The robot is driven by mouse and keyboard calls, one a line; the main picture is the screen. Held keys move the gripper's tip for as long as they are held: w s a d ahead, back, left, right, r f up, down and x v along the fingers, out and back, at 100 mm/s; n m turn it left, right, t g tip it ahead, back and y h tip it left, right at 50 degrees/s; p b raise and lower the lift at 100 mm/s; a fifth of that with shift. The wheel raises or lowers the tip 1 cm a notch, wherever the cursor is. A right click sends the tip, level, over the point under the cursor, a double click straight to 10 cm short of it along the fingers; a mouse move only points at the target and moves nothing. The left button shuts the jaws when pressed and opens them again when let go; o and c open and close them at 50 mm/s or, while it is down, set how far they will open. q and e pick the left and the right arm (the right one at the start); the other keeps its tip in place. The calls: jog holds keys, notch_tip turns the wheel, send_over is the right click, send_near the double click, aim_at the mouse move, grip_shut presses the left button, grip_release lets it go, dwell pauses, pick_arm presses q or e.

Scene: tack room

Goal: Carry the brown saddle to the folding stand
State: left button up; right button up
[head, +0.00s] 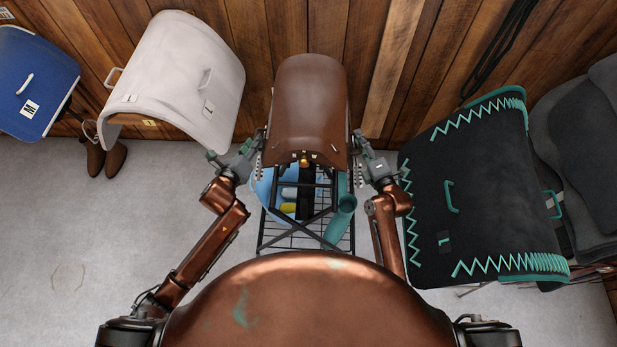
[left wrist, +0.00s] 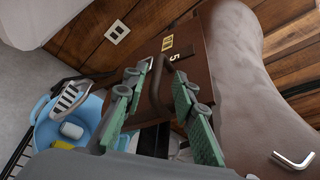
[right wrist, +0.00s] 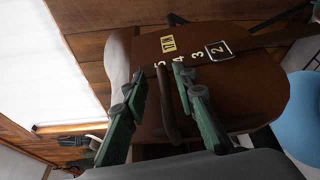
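The brown saddle (head: 310,105) sits on a black folding stand (head: 305,215) with crossed legs, in the middle of the head view. Its flaps carry brown loop handles, one in the left wrist view (left wrist: 156,95) and one in the right wrist view (right wrist: 166,112). My left gripper (head: 250,152) is at the saddle's left flap, its fingers apart on either side of the handle. My right gripper (head: 364,152) is at the right flap, its fingers likewise apart around the handle. Neither gripper visibly pinches its handle. The stand's top is hidden under the saddle.
A white saddle-shaped piece (head: 175,75) and a blue one (head: 35,80) stand left. A black teal-trimmed one (head: 480,190) stands close right. A blue tub (head: 264,187) and teal bottle (head: 340,218) are below the saddle. Brown boots (head: 105,160) stand left. The wooden wall (head: 400,50) is behind.

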pick_arm(q)
jog(key=v, duration=1)
pick_arm(e)
jog(key=v, duration=1.2)
jog(key=shift+f, duration=0.1)
